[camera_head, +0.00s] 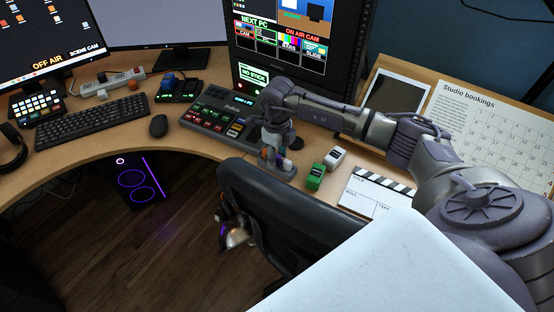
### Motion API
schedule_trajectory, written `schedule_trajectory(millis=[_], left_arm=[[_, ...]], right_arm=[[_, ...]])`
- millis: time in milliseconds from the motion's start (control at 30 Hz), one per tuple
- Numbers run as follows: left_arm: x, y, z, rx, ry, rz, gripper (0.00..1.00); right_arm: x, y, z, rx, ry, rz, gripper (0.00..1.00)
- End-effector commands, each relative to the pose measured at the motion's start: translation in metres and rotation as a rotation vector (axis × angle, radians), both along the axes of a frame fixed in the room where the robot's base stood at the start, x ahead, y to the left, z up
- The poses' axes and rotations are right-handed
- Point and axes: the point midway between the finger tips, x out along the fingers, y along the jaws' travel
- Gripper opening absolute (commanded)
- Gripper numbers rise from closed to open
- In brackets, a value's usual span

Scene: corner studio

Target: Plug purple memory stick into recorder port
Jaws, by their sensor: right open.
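My right gripper (273,149) points down over a small grey holder (289,174) at the desk's front edge, and it is open. Small coloured sticks stand upright in the holder, close under and beside the fingers. They are tiny and partly covered by the gripper, so I cannot tell for certain which is the purple memory stick or whether the fingers touch one. A screen (254,74) behind the gripper reads "NO STICK". I cannot make out the recorder port. My left gripper is not in view.
A button console (216,112) lies left of the gripper. A green block (315,177), a white block (334,158) and a clapperboard (375,192) lie to the right. A black chair (275,205) stands close in front of the desk. A mouse (158,126) and keyboard (92,118) are further left.

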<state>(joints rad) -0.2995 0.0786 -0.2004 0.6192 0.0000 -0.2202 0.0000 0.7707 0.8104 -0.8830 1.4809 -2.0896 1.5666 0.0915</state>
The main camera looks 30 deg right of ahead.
Motion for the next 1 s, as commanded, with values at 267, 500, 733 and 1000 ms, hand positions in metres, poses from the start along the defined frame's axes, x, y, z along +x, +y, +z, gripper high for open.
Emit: schedule_trajectory(millis=[267, 500, 733, 1000], left_arm=[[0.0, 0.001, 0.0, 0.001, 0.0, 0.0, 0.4], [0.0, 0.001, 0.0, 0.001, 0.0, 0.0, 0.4], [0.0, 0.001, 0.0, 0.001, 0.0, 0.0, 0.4], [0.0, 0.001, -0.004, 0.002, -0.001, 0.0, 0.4]], right_arm=[[0.0, 0.0, 0.0, 0.0, 0.0, 0.0, 0.31], [0.0, 0.0, 0.001, -0.001, 0.0, 0.0, 0.01], [0.0, 0.0, 0.001, -0.001, 0.0, 0.0, 0.01], [0.001, 0.0, 0.018, -0.002, -0.004, 0.0, 0.01]])
